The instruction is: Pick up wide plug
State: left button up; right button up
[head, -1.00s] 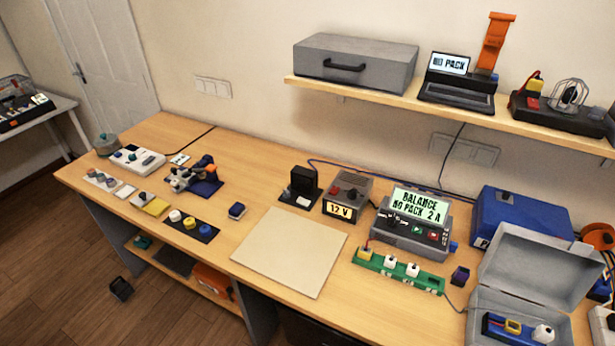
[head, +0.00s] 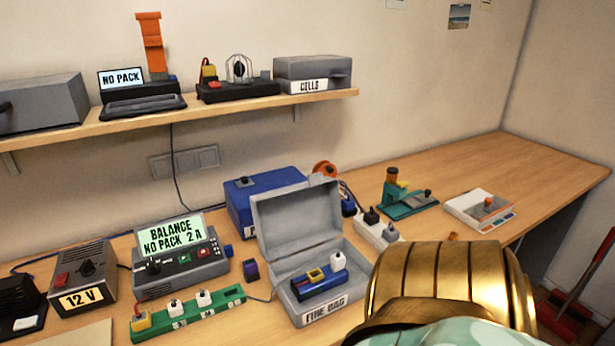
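I cannot tell for sure which piece is the wide plug. A green strip (head: 215,304) on the bench carries a yellow plug (head: 140,322) at its left end and two white plugs (head: 204,298). A blue block (head: 322,290) with a yellow socket piece (head: 316,274) and a white plug (head: 337,261) lies in the open grey box marked FIRE BAG (head: 350,297). A small dark purple block (head: 250,271) stands between the strip and this box. Neither gripper is in view; a gold part, apparently my arm, shows at the bottom right.
A grey charger (head: 180,282) reads BALANCE NO PACK 2 A. A 12 V supply (head: 82,275) stands left of it. A blue case (head: 240,208), a white power strip (head: 377,237) and a teal tool (head: 410,207) stand behind.

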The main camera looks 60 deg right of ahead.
aim_at(337, 260)
jog(key=l+z, duration=0.2)
jog(key=z, duration=2)
